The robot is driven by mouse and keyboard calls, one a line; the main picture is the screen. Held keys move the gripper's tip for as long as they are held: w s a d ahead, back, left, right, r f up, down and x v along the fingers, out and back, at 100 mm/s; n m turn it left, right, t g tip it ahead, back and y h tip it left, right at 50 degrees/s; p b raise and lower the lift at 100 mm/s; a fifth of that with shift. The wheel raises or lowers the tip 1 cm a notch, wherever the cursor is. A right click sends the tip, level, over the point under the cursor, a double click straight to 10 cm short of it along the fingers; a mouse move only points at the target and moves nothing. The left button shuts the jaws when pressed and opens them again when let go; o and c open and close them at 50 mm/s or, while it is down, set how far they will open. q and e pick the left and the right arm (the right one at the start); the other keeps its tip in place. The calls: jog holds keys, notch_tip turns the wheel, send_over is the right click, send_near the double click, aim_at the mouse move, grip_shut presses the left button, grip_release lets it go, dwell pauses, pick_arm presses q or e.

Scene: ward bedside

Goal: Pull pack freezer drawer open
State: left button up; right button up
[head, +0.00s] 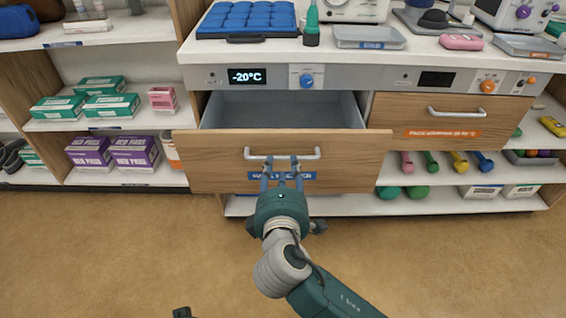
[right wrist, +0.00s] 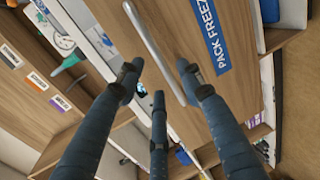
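The pack freezer drawer (head: 215,165) has a wooden front, a blue label and a pale bar handle (head: 309,153). In the head view it stands pulled out, with its grey, empty-looking inside (head: 285,108) showing behind the front. My right gripper (head: 280,168) is at the handle's middle. In the right wrist view its fingers (right wrist: 160,78) are spread apart, with the handle (right wrist: 150,45) running between them and clear gaps beside it. The blue pack freezer label (right wrist: 202,40) shows beside the handle. A small dark part at the head view's bottom edge may belong to my left gripper.
A second, shut drawer (head: 393,110) with an orange label is to the right. The counter (head: 420,48) above bears a blue pad (head: 245,20) and trays. Shelves with boxes (head: 110,105) stand left; small dumbbells lie below right. The floor in front is clear.

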aim_at(282, 158)
jog(key=shift+x, duration=1.75)
pick_arm(q)
notch_tip(282, 158, up, 2)
jog(key=shift+w+r, duration=0.1)
pick_arm(e)
grip_shut()
